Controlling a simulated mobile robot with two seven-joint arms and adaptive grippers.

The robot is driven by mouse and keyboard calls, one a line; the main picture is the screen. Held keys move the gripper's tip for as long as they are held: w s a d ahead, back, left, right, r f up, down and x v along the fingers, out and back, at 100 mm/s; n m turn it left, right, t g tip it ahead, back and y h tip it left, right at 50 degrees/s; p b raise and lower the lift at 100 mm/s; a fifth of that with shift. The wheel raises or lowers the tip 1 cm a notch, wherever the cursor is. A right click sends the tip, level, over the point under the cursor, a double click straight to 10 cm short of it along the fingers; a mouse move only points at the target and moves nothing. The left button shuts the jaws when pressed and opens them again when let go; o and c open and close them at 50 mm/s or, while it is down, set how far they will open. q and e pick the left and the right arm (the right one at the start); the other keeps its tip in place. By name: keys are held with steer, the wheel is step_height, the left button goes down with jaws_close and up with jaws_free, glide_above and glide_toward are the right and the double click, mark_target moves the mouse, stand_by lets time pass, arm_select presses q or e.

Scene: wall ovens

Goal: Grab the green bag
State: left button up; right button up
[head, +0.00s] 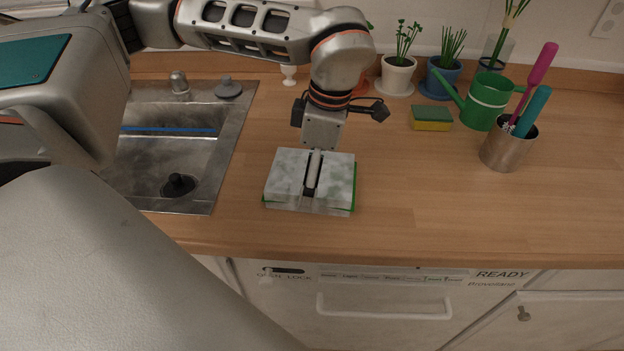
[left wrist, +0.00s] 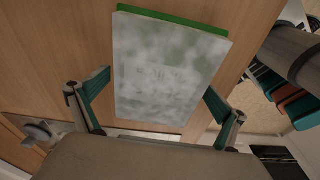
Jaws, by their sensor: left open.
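The green bag (head: 285,177) is a flat, pale, cloudy grey-green packet with bright green edges. It lies on the wooden counter, right of the sink. My left gripper (head: 313,182) comes down over it from above and hides part of its middle. In the left wrist view the bag (left wrist: 165,70) fills the space between two spread teal-padded fingers, one beyond each side of it. The left gripper is open; I cannot tell whether its fingers touch the bag. My right gripper is not in view.
The sink (head: 222,150) is at the left. A yellow-green sponge (head: 431,119), green watering can (head: 488,100) and metal cup (head: 508,149) with pink and teal handles stand at the right. Potted plants line the back. The counter's front right is clear. White cabinet fronts (head: 385,305) lie below.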

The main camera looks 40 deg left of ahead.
arm_select(q)
steer(key=c, duration=1.5)
steer(key=shift+c, duration=0.2)
steer(key=shift+r, duration=0.15)
